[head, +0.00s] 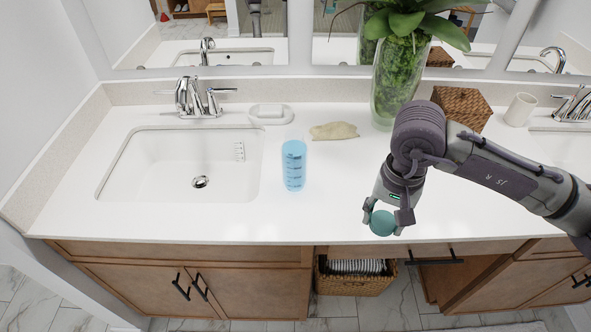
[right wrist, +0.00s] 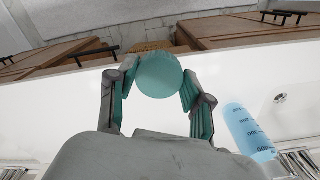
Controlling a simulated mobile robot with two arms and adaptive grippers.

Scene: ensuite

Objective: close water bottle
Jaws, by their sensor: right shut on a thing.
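A light blue water bottle (head: 293,166) with dark measuring marks stands upright on the white counter (head: 240,222), right of the sink. Its top looks open. In the right wrist view the bottle (right wrist: 248,132) is at the right, apart from my gripper. My right gripper (head: 386,220) is shut on a round teal lid (head: 382,223), held near the counter's front edge, to the right of the bottle. In the right wrist view the lid (right wrist: 159,75) sits between the two fingertips. My left gripper is not in view.
A white sink (head: 150,165) with a chrome faucet (head: 190,97) lies left of the bottle. A soap dish (head: 271,114), a beige cloth (head: 334,131), a glass plant vase (head: 396,85) and a wicker box (head: 461,106) stand behind. The counter between bottle and gripper is clear.

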